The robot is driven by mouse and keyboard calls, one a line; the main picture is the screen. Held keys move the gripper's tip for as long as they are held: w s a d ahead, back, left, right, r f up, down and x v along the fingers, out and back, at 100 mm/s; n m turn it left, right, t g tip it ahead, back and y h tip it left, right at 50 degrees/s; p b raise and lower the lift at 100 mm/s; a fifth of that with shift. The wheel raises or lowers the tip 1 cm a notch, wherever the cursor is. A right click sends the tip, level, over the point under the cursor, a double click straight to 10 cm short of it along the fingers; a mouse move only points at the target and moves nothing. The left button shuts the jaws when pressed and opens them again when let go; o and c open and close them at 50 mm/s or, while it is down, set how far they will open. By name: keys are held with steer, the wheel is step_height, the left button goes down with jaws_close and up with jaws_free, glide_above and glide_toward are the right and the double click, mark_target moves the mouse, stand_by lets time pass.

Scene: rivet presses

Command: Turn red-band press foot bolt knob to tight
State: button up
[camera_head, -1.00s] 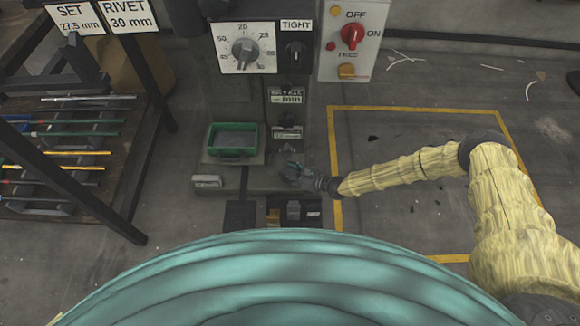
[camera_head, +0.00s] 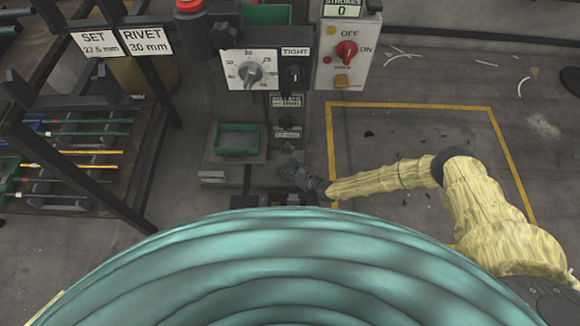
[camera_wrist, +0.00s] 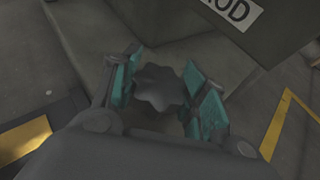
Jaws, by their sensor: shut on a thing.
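The foot bolt knob (camera_wrist: 158,88), a dark grey lobed knob, sits low at the press foot in the wrist view. My gripper (camera_wrist: 164,80) has its two teal-padded fingers on either side of the knob and is shut on it. In the head view my gripper (camera_head: 291,171) is small at the foot of the press (camera_head: 228,105); the knob cannot be made out there. A red-topped part (camera_head: 189,6) shows at the press's upper left; I cannot make out a red band. The knob's turn mark is not visible.
The press carries a white dial (camera_head: 249,70), a black knob labelled TIGHT (camera_head: 294,78), a switch box (camera_head: 345,55) and a green tray (camera_head: 236,140). A rod rack (camera_head: 75,130) stands left. Yellow floor lines (camera_head: 410,105) mark open floor right.

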stand_by(0.3)
steer(key=o, duration=1)
steer(key=shift+o, duration=0.2)
steer(key=v, duration=1.2)
